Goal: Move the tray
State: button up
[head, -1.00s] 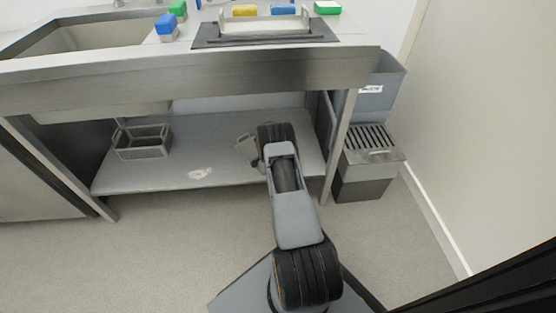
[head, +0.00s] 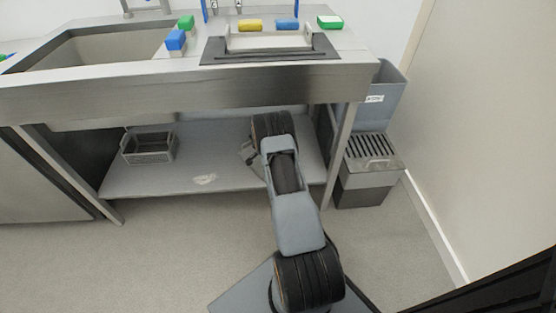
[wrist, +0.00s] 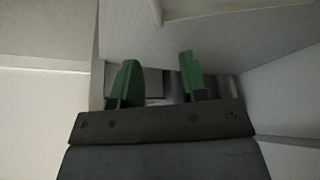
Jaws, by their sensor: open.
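A pale shallow tray (head: 268,42) with an upright handle at each end sits on a dark mat (head: 215,59) on the steel counter, in the head view. In the wrist view my gripper (wrist: 159,82) has two green fingertips standing well apart, with nothing clearly held between them. In the head view my arm reaches forward below the counter's front edge, over the lower shelf, and its fingertips cannot be made out. The tray stands above and beyond my arm's end in that picture. Pale flat surfaces fill much of the wrist view; I cannot tell what they are.
A sink (head: 110,48) lies left of the tray. Blue (head: 175,40), yellow (head: 250,25) and green (head: 330,22) blocks sit around it. Grey bins (head: 370,170) stand right, beside a wall.

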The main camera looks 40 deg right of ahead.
jog(key=shift+p+v, duration=0.6)
jog(key=shift+v, duration=1.5)
